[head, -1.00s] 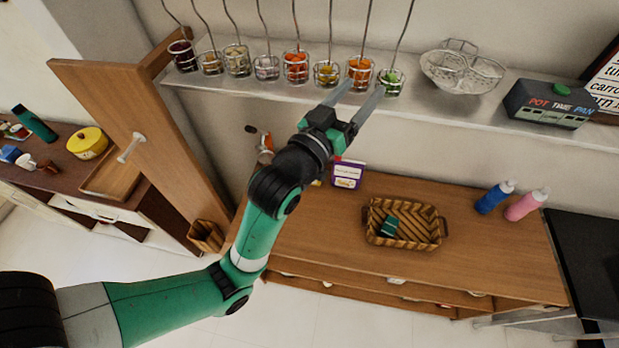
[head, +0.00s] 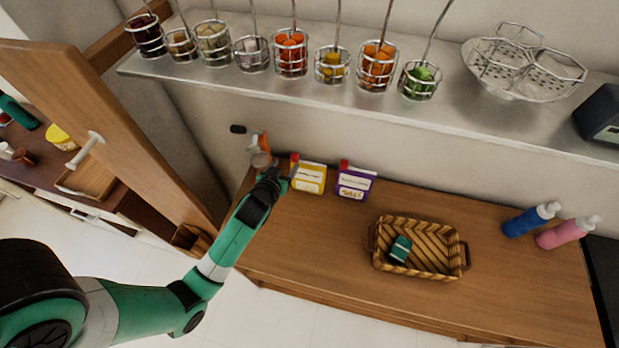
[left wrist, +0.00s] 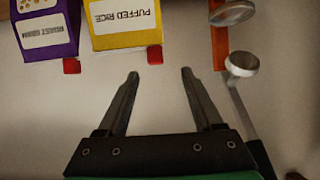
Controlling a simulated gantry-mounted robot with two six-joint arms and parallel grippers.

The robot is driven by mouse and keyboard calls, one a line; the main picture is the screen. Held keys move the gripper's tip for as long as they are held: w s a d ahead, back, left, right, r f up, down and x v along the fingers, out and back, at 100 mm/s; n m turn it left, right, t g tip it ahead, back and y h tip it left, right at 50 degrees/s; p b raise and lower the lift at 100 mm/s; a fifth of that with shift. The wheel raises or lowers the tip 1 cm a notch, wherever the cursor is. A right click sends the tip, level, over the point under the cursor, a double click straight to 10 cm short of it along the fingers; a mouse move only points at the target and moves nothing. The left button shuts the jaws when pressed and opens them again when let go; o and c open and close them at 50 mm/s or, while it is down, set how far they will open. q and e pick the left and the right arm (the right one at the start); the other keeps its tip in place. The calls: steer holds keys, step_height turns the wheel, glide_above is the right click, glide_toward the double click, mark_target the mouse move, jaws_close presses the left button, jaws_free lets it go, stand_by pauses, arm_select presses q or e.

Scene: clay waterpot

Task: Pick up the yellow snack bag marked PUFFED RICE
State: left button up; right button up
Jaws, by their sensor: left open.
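The yellow snack bag (head: 309,177) stands upright on the wooden counter against the wall in the head view. In the left wrist view the yellow bag (left wrist: 124,22) shows its white PUFFED RICE label, upside down, at the top. My left gripper (left wrist: 158,72) is open and empty, its fingers pointing toward the bag's side of the picture, just below and right of it. In the head view the left gripper (head: 286,170) is beside the bag's left edge, small and partly hidden by its own wrist. My right gripper is not in view.
A purple snack bag (head: 354,183) stands right of the yellow one. Utensils (head: 260,150) hang on the wall just left. A wicker basket (head: 420,247) holds a green item. Blue (head: 531,219) and pink (head: 568,232) bottles stand right. A metal shelf (head: 300,90) with several baskets hangs above.

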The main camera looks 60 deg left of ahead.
mark_target(294, 158)
arm_select(q)
steer(key=x, duration=0.3)
steer(key=b+x, duration=0.1)
steer(key=x, duration=0.4)
steer(key=shift+w+f, duration=0.1)
steer(key=shift+w, duration=0.4)
steer(key=shift+d, duration=0.1)
jaws_close()
stand_by(0.8)
